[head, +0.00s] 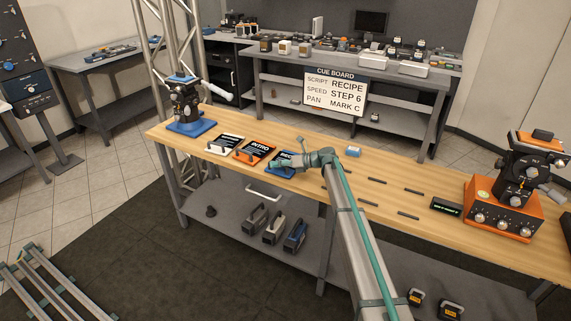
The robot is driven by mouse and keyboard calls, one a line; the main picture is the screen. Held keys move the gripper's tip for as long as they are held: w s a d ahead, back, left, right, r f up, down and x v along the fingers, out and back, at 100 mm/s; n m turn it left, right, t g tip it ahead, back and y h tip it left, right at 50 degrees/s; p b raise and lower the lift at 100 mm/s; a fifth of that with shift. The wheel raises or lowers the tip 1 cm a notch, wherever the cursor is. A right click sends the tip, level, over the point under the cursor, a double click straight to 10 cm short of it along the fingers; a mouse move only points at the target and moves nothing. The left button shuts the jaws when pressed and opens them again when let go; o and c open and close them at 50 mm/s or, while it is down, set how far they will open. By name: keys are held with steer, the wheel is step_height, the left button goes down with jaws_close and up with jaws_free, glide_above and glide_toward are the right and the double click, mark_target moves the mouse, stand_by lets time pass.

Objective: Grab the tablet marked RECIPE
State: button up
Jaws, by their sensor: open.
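Three tablets lie in a row on the wooden bench top (395,180), left of its middle. The right one is a blue and black tablet (287,158); only the start of its lettering shows, seemingly "REC", and my arm hides part of it. The middle one is an orange and black tablet (262,147) marked INTRO. The left one is a white and black tablet (230,140) whose lettering is too small to read. My gripper (277,166) is open and empty at the blue tablet's near side. I cannot tell whether it touches it.
A cue board (335,91) behind reads RECIPE, STEP 6, MARK C. A blue-based device (187,110) stands at the bench's left end, an orange control box (500,212) at its right. Small dark strips (408,215) lie on the bench. Several weights (273,228) sit on the shelf below.

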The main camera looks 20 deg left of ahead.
jaws_close()
steer(key=shift+r, duration=0.1)
stand_by(0.4)
